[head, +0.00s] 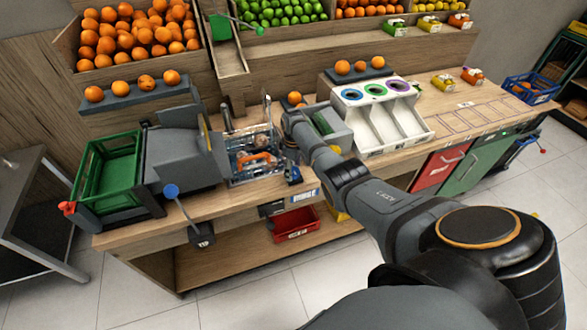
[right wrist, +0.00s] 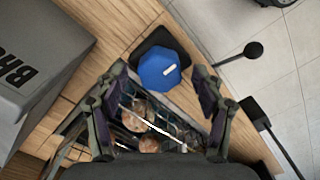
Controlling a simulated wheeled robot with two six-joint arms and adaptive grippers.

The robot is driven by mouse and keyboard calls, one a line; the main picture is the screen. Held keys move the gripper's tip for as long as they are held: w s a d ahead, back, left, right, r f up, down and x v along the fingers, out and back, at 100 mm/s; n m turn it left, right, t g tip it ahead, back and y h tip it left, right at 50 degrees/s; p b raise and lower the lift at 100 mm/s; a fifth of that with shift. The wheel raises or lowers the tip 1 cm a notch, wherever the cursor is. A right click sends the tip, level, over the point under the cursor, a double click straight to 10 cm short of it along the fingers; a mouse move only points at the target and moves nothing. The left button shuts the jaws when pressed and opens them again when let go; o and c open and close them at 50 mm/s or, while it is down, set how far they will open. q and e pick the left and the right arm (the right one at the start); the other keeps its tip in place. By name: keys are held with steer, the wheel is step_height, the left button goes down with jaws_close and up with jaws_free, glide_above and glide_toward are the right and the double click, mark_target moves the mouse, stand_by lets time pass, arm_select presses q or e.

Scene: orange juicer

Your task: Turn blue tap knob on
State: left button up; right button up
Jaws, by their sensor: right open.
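The blue tap knob (right wrist: 159,70) shows in the right wrist view as a faceted blue cap with a short white mark, on a black base at the counter edge. In the head view it shows small and dark blue (head: 293,174), partly hidden near my right gripper. My right gripper (right wrist: 161,78) is open, with a finger to each side of the knob in the wrist picture. The knob is not gripped; I cannot tell whether a finger touches it. The right gripper shows from behind in the head view (head: 291,150). My left gripper is not in view.
The juicing machine (head: 180,158) stands left of the knob, with a green crate (head: 110,160) and a blue-ended lever (head: 171,190). A clear-fronted section with an orange part (head: 256,160) is close by. A red bin (head: 295,223) sits below. White dispensers (head: 385,120) stand right.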

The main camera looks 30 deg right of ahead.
mark_target(293, 170)
steer(key=shift+r, duration=0.1)
steer(key=shift+r, duration=0.3)
step_height(293, 170, up, 11)
steer(key=shift+r, duration=0.15)
stand_by(0.4)
